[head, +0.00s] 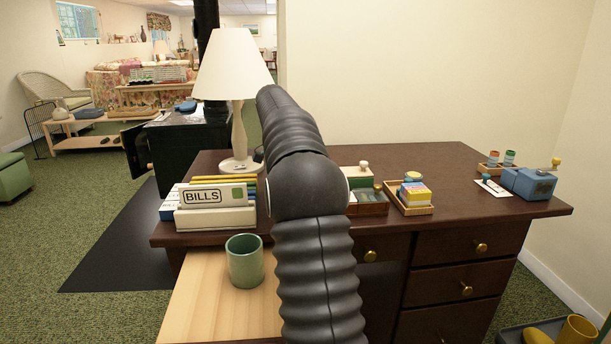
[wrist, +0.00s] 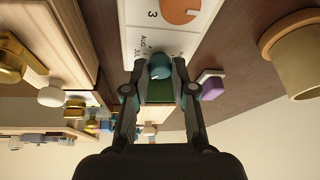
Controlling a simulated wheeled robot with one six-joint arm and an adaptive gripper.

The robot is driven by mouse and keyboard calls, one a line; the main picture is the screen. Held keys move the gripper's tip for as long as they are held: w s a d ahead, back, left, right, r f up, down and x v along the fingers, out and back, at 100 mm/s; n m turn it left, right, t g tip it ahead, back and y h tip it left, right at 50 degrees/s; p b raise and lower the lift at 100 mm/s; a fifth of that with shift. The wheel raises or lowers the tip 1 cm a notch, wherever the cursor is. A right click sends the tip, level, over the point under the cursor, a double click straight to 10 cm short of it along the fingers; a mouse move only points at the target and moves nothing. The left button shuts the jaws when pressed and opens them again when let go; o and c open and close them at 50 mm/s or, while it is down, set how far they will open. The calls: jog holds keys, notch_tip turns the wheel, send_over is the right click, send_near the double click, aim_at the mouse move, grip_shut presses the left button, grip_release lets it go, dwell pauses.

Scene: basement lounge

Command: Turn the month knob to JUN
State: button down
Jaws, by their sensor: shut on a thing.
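The month knob (wrist: 159,66) is a small round teal knob on a white calendar panel (wrist: 135,22) in the wrist view. My gripper (wrist: 160,72) has its two fingertips on either side of the knob and is shut on it. Small month letters show left of the knob; AUG and JUL seem readable, and the other months are hidden by the fingers. A pale mark shows on the knob, but I cannot tell which month it points to. Above it, the panel has a 3 and an orange dial (wrist: 181,8). In the head view my arm hides the gripper and the panel.
In the wrist view a purple block (wrist: 211,87) is close right of my gripper, with a tan pot (wrist: 293,62) farther right. The dark desk (head: 450,165) bears a lamp (head: 238,135), a BILLS box (head: 215,218) and small trays. A green cup (head: 244,262) stands on the pale board in front.

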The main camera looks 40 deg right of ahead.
dwell(0.3)
jog(key=c, duration=0.9)
grip_release()
jog(key=shift+c, duration=0.2)
jog(key=v, duration=1.1)
jog(key=shift+r, duration=0.4)
jog(key=shift+a, duration=0.15)
jog(key=shift+s, duration=0.1)
